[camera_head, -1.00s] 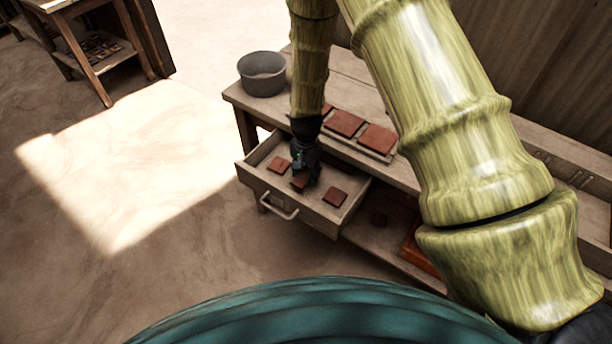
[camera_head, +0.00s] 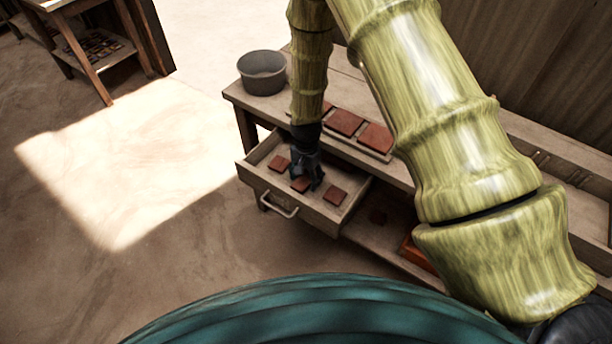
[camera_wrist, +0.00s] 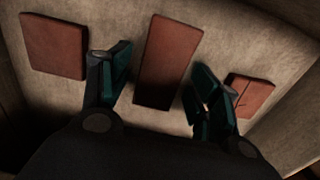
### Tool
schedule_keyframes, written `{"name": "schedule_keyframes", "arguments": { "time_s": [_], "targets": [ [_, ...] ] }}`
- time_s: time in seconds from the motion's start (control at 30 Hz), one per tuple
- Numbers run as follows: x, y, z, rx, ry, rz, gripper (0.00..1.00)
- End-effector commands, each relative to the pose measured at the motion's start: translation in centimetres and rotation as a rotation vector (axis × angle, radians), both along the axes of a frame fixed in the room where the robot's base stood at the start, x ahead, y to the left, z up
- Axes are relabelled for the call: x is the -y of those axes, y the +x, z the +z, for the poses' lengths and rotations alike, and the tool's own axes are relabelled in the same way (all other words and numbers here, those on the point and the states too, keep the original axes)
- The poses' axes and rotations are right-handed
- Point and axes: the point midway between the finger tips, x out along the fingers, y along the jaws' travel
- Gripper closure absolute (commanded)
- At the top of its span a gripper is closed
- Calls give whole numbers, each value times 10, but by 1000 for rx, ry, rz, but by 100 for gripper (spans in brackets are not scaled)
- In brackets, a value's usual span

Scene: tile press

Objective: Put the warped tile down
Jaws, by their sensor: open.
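Three reddish-brown tiles lie spaced apart in the open drawer (camera_head: 316,222). The middle tile (camera_wrist: 168,58) lies between the spread fingers of my gripper (camera_wrist: 160,82), with a gap on each side. It also shows partly under the gripper in the head view (camera_head: 299,186). My gripper (camera_head: 306,180) is open, pointing down into the drawer. One tile (camera_wrist: 54,46) lies left of the fingers in the wrist view. Another tile (camera_wrist: 250,95), with dark lines on it, lies to the right, partly behind a finger. I cannot tell by shape which tile is warped.
The drawer sticks out from a wooden workbench (camera_head: 345,72). Reddish tiles (camera_head: 376,137) rest on the bench behind the drawer. A grey bucket (camera_head: 262,74) stands at the bench's left end. An orange object (camera_head: 416,255) is on the lower shelf.

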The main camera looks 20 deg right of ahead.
Motion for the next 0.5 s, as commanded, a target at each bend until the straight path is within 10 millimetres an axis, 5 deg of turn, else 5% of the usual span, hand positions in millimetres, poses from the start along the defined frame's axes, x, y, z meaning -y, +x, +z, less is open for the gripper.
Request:
{"name": "schedule_keyframes", "arguments": {
  "time_s": [0.5],
  "targets": [
    [0,1,31,3,0,0,38]
  ]
}}
